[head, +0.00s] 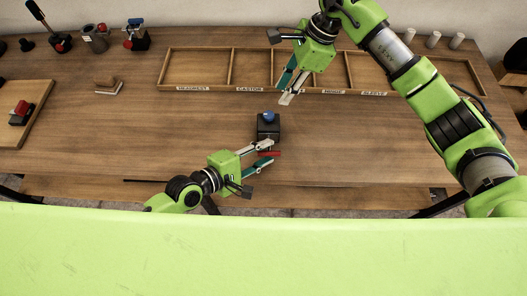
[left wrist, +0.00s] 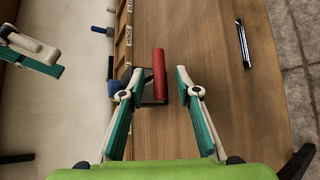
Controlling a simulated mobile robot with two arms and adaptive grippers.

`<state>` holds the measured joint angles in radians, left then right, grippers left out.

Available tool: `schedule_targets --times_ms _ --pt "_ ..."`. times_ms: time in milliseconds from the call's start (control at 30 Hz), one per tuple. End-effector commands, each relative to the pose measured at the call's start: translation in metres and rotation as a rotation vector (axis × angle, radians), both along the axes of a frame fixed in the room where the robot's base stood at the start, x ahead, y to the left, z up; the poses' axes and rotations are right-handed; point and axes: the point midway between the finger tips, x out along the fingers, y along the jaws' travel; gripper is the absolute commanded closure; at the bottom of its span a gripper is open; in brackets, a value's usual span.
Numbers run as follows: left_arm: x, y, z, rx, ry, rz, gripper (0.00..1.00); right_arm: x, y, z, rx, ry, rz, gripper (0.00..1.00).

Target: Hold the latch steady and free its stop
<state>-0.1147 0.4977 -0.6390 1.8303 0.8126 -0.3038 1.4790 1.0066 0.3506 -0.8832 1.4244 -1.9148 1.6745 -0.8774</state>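The latch is a black block with a blue knob (head: 268,117) on the table, with a red bar (head: 269,153) on its near side. In the left wrist view the red bar (left wrist: 159,75) stands between the fingers of my left gripper (left wrist: 160,88), with a gap on each side. My left gripper (head: 272,152) is open beside the latch's near side. My right gripper (head: 284,95) hangs above and behind the latch, empty, its fingers looking apart. Part of it shows at the upper left of the left wrist view. The latch's stop cannot be told apart for sure.
A shallow wooden tray (head: 202,90) with labelled compartments lies behind the latch. Similar fixtures (head: 135,38) stand at the back left, and a board (head: 25,112) with a red-knobbed part at far left. A stamp-like block (head: 108,87) lies left. The table right of the latch is clear.

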Motion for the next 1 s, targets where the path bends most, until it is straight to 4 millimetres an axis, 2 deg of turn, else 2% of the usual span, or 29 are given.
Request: schedule_targets --times_ms 33,133,167,300,333,400,767,1000 --pt "0.000 0.000 0.000 0.000 0.000 0.000 0.70 0.000 0.000 0.000 0.000 0.000 0.000 0.72" --pt "0.000 0.000 0.000 0.000 0.000 0.000 0.96 0.000 0.000 0.000 0.000 0.000 0.000 0.72" --pt "0.000 0.000 0.000 0.000 0.000 0.000 1.00 0.000 0.000 0.000 0.000 0.000 0.000 0.72" --pt "0.000 0.000 0.000 0.000 0.000 0.000 1.00 0.000 0.000 0.000 0.000 0.000 0.000 0.72" --pt "0.000 0.000 0.000 0.000 0.000 0.000 0.85 0.000 0.000 0.000 0.000 0.000 0.000 0.72" --pt "0.000 0.000 0.000 0.000 0.000 0.000 0.71 0.000 0.000 0.000 0.000 0.000 0.000 0.72" --pt "-0.001 0.002 0.001 0.001 0.000 0.001 0.71 0.000 0.000 0.000 0.000 0.000 0.000 0.72" --pt "-0.023 0.026 0.013 0.003 0.002 -0.001 0.71 0.000 0.000 0.000 0.000 0.000 0.000 0.72"
